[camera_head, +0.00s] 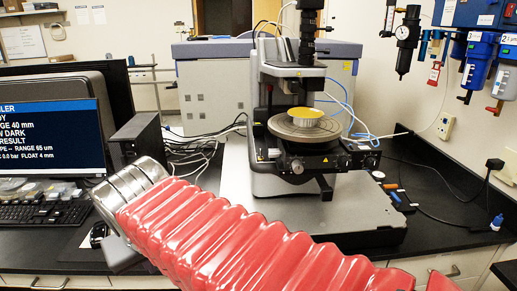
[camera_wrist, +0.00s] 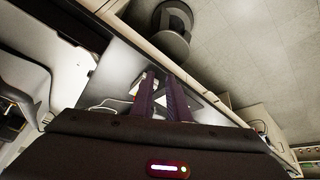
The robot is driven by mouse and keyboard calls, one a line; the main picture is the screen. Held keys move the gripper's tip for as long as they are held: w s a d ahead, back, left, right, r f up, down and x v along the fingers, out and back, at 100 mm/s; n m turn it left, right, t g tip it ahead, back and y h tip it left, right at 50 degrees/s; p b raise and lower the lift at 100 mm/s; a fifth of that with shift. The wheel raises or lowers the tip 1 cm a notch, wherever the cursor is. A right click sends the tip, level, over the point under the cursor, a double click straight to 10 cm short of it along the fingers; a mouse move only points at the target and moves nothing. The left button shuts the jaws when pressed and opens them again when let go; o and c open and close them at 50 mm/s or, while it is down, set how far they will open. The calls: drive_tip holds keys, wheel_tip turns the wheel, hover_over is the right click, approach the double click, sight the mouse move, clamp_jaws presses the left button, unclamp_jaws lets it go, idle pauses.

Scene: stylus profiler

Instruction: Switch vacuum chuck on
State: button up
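The stylus profiler (camera_head: 265,110) stands on the black bench in the head view. The monitor (camera_head: 48,132) at left shows a cut-off line reading "0.0 bar". In the wrist view my gripper (camera_wrist: 159,74) has two dark fingers with a narrow gap and nothing held between them. It points down past the bench edge, apart from the stage. The gripper is not clear in the head view.
A keyboard (camera_head: 45,212) and a dark box (camera_head: 138,140) are at left. Blue filter units (camera_head: 478,62) and a black regulator (camera_head: 405,45) hang on the right wall. Small coloured items (camera_head: 400,198) and a cable lie on the right bench. A round dark object (camera_wrist: 172,25) stands on the floor.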

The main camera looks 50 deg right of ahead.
drive_tip(key=w+d+r+m+g+h, duration=0.1)
drive_tip(key=w+d+r+m+h, duration=0.2)
drive_tip(key=d, duration=0.4)
drive_tip(key=w+d+r+m+g+h, duration=0.1)
drive_tip(key=w+d+r+m, duration=0.15)
drive_tip(key=d+r, duration=0.35)
drive_tip(key=m+g+h, duration=0.3)
drive_tip(key=m, duration=0.4)
approach(261, 153)
drive_tip(key=w+v, duration=0.1)
drive_tip(key=v, duration=0.5)
drive_tip(key=shift+d+r+n, duration=0.1)
drive_tip(key=shift+d+n, duration=0.15)
drive_tip(key=shift+d, duration=0.05)
drive_tip(key=x, duration=1.3)
drive_tip(key=shift+s+d+f, duration=0.15)
drive_tip(key=shift+d+f, duration=0.1)
drive_tip(key=shift+d, duration=0.05)
drive_tip(key=shift+c, duration=0.4)
clamp_jaws()
